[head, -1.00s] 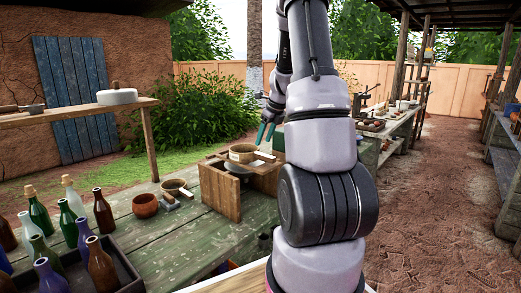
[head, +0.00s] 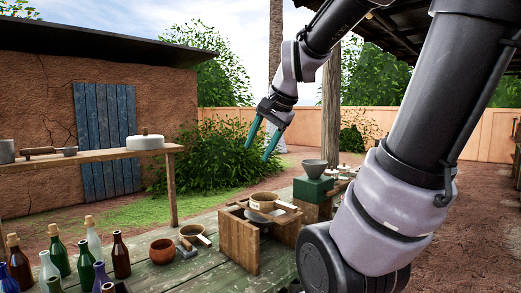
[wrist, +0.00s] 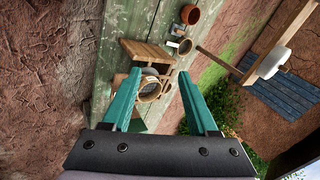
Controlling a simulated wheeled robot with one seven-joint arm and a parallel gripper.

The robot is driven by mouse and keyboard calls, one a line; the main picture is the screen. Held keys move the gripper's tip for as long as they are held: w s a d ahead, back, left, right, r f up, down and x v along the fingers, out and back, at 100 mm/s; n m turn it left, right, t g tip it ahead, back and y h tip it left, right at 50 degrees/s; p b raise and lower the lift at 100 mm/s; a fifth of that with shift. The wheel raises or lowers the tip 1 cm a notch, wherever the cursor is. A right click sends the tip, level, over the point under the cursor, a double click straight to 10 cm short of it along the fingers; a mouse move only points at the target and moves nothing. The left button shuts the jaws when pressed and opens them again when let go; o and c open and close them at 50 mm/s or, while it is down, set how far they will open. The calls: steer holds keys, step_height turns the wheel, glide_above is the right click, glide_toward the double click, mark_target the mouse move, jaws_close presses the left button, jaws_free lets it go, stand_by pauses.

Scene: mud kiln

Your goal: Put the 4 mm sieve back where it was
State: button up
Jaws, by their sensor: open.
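A round sieve (head: 264,201) with a light wooden rim and a pale handle rests on a wooden box stand (head: 238,243). I cannot read a mesh size on either one. My gripper (head: 259,153) is open and empty, above the stand with its teal fingers pointing down. In the wrist view, the stand's sieve (wrist: 151,88) shows between and beyond the fingers (wrist: 160,78), apart from them, partly hidden by the left finger.
A terracotta bowl (head: 162,251) and several bottles (head: 88,265) stand left on the table. A grey funnel-like bowl on a green box (head: 313,190) is right of the stand.

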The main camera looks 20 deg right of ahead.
steer(key=s+a+n+t, duration=0.1)
steer(key=s+a+n, duration=0.2)
steer(key=s+n, duration=0.3)
steer(key=shift+s+r+n, duration=0.15)
steer(key=shift+s+n, duration=0.25)
steer(key=shift+s, duration=0.1)
